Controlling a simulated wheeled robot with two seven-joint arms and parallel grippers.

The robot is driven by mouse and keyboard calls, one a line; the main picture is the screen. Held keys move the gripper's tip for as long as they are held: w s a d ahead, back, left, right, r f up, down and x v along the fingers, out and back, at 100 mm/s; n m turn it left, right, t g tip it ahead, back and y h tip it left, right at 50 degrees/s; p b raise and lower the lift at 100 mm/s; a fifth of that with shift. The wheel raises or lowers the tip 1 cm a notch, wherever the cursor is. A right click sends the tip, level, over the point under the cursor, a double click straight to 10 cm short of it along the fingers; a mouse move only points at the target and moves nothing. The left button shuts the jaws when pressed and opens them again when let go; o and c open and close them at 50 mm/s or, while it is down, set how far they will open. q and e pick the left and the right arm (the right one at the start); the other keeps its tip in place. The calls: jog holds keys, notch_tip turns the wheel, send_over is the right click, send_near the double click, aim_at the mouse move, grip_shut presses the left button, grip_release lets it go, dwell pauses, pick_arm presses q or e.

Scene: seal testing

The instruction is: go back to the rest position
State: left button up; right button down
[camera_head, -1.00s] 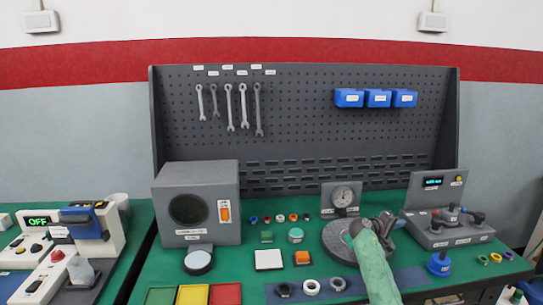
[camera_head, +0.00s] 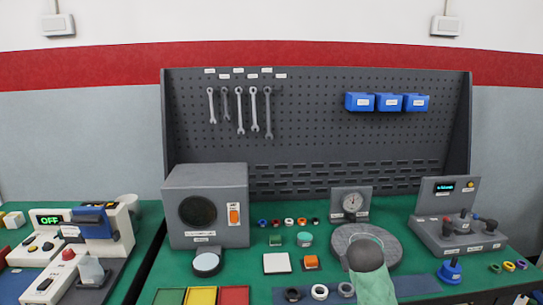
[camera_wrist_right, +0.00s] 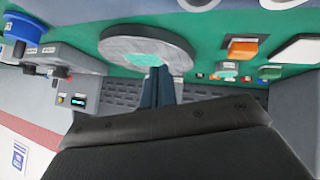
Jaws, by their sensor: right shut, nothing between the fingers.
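My right gripper (camera_wrist_right: 157,72) shows in the right wrist view with its two dark fingers together and nothing between them. It points toward a round grey disc (camera_wrist_right: 122,44) with a pale green patch (camera_wrist_right: 140,60) on it; I cannot tell the exact gap. In the head view my right arm comes up from the bottom edge in front of the same disc (camera_head: 392,240). Its green sleeve and rounded grey end show there, and the fingers are hidden. My left gripper is in neither current view.
Several rings lie near the front. A pegboard (camera_head: 310,130) with wrenches and blue bins stands behind.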

jog(key=s+a+f+n+g+y, duration=0.1)
jog(key=s+a+f, duration=0.2)
jog(key=s, duration=0.4)
jog(key=s+a+f+y, duration=0.2)
jog(key=s+a+f, duration=0.15)
jog(key=s, duration=0.45)
jog(key=s+a+f+n+g+y, duration=0.1)
jog(key=s+a+f, duration=0.2)
jog(key=s, duration=0.4)
jog(key=s+f+g, duration=0.1)
jog(key=s+f, duration=0.3)
jog(key=s, duration=0.3)
jog(key=s+a+f+g, duration=0.1)
jog(key=s+f+g, duration=0.1)
jog(key=s+f, duration=0.3)
jog(key=s+a+f+g, duration=0.1)
jog(key=s+f, duration=0.4)
jog(key=s, duration=0.6)
jog(key=shift+s+m+g+y, duration=0.15)
jog(key=shift+m+g+y, duration=0.15)
jog(key=shift+g+y, duration=0.1)
jog(key=shift+r, duration=0.1)
